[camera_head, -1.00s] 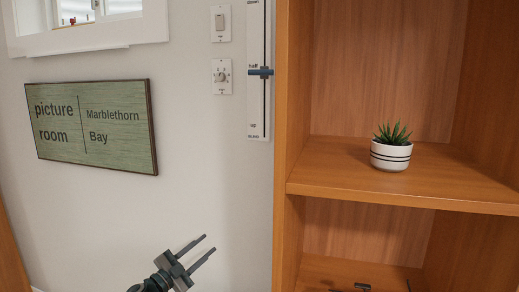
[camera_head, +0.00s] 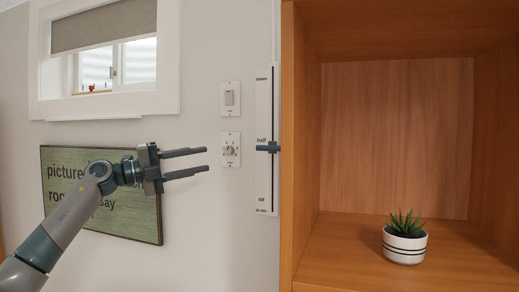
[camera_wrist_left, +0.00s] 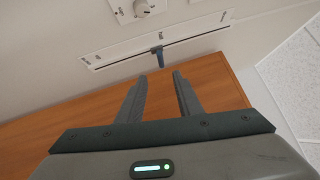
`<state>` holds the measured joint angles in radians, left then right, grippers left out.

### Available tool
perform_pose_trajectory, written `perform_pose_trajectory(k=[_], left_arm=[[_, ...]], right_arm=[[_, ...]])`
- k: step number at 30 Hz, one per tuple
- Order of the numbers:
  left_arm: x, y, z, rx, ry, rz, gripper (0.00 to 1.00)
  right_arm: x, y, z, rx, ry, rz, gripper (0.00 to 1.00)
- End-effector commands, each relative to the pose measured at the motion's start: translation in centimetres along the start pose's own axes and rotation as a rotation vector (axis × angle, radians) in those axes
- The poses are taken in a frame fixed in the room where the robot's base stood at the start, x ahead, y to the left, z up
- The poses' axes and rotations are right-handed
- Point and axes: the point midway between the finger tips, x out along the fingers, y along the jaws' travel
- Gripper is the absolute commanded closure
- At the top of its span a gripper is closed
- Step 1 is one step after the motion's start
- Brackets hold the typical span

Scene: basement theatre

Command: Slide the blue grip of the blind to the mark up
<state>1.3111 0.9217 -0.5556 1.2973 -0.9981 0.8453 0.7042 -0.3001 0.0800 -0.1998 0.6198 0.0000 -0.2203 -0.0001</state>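The blue grip (camera_head: 268,148) sits at the "half" mark on a white vertical slider plate (camera_head: 264,95) on the wall. The blind (camera_head: 104,25) is a grey shade covering the upper part of the window. My left gripper (camera_head: 207,160) is open and empty, left of the grip and apart from it. In the left wrist view, the blue grip (camera_wrist_left: 158,54) shows beyond the open fingers (camera_wrist_left: 160,84). My right gripper is not in view.
A wooden shelf unit (camera_head: 288,200) stands close to the right of the slider plate and holds a potted plant (camera_head: 404,246). A switch (camera_head: 230,98) and a dial (camera_head: 230,150) are on the wall left of the plate. A green sign (camera_head: 145,222) hangs behind my left arm.

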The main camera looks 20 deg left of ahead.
Motion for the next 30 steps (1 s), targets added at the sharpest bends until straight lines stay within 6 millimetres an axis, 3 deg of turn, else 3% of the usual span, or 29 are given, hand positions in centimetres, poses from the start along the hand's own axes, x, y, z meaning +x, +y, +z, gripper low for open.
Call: perform_pose_trajectory(k=[16,23,30], left_arm=[[1.1,-0.1,0.0,-0.001,0.002,-0.001,0.67],[4.0,-0.3,0.0,-0.002,0.003,-0.002,0.67],[8.3,-0.5,0.0,-0.002,0.002,-0.003,0.67]], right_arm=[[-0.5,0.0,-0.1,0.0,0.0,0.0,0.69],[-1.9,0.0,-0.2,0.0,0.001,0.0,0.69],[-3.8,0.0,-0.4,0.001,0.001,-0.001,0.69]])
